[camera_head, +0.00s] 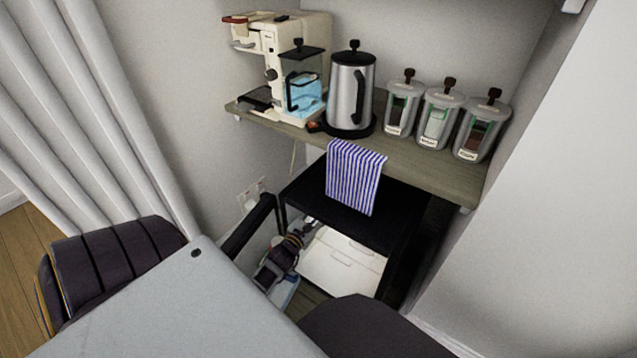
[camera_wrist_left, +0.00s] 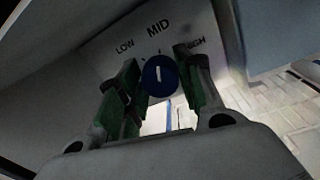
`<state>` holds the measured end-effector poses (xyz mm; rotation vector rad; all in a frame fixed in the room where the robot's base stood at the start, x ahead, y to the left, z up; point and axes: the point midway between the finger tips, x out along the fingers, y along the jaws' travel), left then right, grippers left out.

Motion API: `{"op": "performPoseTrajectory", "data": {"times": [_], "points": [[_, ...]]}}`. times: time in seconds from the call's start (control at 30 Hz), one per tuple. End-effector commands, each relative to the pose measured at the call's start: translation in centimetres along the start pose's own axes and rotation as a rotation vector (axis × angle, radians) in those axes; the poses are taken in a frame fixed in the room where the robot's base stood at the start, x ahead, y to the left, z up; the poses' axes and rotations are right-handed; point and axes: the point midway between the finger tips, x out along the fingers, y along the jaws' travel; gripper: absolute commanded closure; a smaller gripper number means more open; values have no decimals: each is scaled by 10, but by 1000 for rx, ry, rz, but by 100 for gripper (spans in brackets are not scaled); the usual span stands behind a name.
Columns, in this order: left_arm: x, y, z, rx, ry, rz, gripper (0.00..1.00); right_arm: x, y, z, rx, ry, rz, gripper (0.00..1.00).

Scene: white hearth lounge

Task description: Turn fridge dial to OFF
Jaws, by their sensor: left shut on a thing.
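The fridge dial (camera_wrist_left: 154,72) is a round blue knob with a white pointer line in the left wrist view. LOW is printed to its upper left, MID above it, and HIGH to its upper right, partly covered by a finger. The pointer line is roughly toward MID. No OFF label shows. My left gripper (camera_wrist_left: 160,84) has its green-padded fingers on either side of the dial, shut on it. In the head view my left gripper (camera_head: 306,230) reaches into the open black fridge (camera_head: 312,200) below the shelf; the dial is hidden there. My right gripper is not in view.
The fridge door (camera_head: 249,228) stands open on the left side of my left gripper. White drawers (camera_head: 343,262) lie inside. A striped towel (camera_head: 355,178) hangs over the fridge top. The shelf (camera_head: 420,162) above holds a coffee machine (camera_head: 305,40), a kettle (camera_head: 345,90) and jars.

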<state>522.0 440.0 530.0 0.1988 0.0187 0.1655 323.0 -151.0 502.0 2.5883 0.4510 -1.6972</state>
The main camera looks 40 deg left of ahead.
Motion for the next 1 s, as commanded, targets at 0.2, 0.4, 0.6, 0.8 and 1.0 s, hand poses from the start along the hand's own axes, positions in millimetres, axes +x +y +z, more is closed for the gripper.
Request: {"op": "performPoseTrajectory", "data": {"times": [0.2,0.4,0.6,0.8,1.0], "points": [[0,0,1,-73,6,-2,88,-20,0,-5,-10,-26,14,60],[0,0,1,-163,11,-2,88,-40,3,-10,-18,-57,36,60],[0,0,1,-243,16,-4,88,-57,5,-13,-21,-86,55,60],[0,0,2,-323,19,-5,88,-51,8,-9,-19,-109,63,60],[0,1,1,-422,25,-6,88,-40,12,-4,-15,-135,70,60]]}}
